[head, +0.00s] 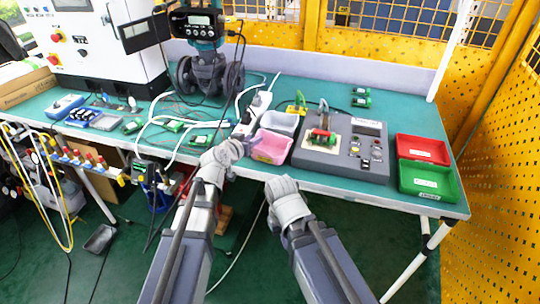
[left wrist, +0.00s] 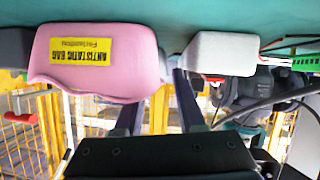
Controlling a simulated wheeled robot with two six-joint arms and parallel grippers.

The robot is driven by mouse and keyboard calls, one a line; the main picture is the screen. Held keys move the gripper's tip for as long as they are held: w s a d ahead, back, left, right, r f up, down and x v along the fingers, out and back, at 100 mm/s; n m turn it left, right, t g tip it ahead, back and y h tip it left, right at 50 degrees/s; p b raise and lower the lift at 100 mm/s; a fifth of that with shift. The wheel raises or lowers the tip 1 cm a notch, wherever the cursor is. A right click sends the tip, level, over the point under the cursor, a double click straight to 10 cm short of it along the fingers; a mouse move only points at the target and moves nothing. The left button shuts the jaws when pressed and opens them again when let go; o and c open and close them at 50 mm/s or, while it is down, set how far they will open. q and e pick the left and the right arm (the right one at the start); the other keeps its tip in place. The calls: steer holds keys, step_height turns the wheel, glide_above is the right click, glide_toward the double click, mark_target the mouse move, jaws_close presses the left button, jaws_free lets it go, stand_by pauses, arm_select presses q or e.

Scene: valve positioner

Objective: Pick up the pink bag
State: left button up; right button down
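The pink bag (head: 270,146) lies at the front edge of the teal table, left of the grey device. In the left wrist view the pink bag (left wrist: 95,65) shows large, with a yellow "antistatic bag" label. My left gripper (head: 247,142) is at the bag's left side in the head view. In the left wrist view its two dark fingers (left wrist: 155,105) are apart, and the bag's right edge lies between them in the picture. I cannot tell whether a finger touches the bag. My right arm's wrist (head: 284,190) is in front of the table; its fingers are hidden.
A white tray (head: 281,121) sits behind the bag. The grey device (head: 335,153) with a red and green part stands to the right, then a red bin (head: 423,149) and a green bin (head: 425,180).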

arm_select(q)
steer(key=shift+w+d+f, duration=0.15)
steer(key=shift+w+d, duration=0.05)
steer(key=shift+w, duration=0.15)
steer(key=shift+s, duration=0.1)
jaws_close()
